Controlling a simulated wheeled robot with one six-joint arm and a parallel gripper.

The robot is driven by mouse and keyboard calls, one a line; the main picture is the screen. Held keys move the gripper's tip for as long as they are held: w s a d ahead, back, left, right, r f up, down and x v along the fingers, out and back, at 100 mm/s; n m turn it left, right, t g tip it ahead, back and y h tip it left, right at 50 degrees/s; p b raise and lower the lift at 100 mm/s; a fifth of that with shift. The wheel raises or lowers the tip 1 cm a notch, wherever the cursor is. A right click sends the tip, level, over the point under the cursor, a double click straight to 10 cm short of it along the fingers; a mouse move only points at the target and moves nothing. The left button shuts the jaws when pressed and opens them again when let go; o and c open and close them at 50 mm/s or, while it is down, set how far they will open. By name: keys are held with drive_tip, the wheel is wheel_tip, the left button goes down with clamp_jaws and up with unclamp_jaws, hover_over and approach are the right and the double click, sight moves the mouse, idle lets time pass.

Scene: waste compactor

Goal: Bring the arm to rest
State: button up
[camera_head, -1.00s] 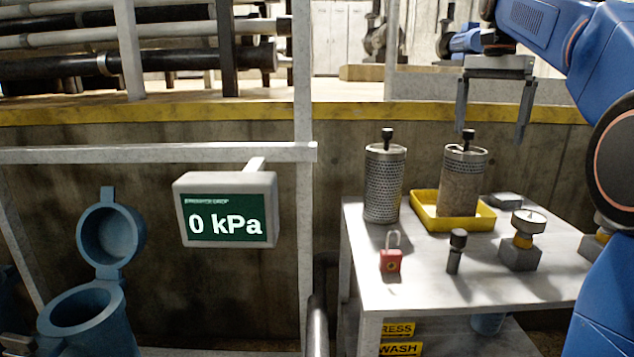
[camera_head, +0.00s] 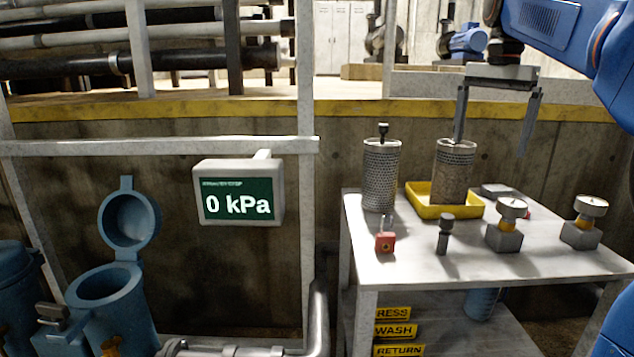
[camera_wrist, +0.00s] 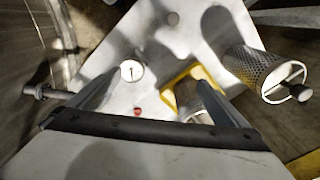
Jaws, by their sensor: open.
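My gripper (camera_head: 497,125) hangs open and empty above the right part of the grey table (camera_head: 410,262), with its two fingers pointing down. In the head view its left finger overlaps the top of the mesh cylinder (camera_head: 455,172) that stands in a yellow tray (camera_head: 416,206). I cannot tell whether they touch. In the wrist view the open fingers (camera_wrist: 150,95) spread over the table, with the yellow tray (camera_wrist: 172,88) between them and nothing held.
A second mesh cylinder (camera_head: 381,176), a red padlock (camera_head: 385,242), a dark plug (camera_head: 445,235) and two gauges (camera_head: 508,225) (camera_head: 585,222) stand on the table. A display (camera_head: 240,195) reads 0 kPa. An open blue housing (camera_head: 108,300) stands at left.

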drive_tip(key=s+a+f+n+t, duration=0.1)
drive_tip(key=s+a+f+n, duration=0.1)
drive_tip(key=s+f, duration=0.7)
drive_tip(key=s+a+f+n+t, duration=0.2)
drive_tip(key=s+f, duration=0.7)
drive_tip(key=f, duration=0.5)
drive_tip(key=s+a+f+n+t, duration=0.1)
drive_tip(key=s+a+f+n, duration=0.3)
drive_tip(key=s+f, duration=0.5)
wheel_tip(320, 180, down, 2)
drive_tip(key=shift+s+f+n, duration=0.2)
drive_tip(key=shift+s+n, duration=0.1)
drive_tip(key=shift+n, duration=0.8)
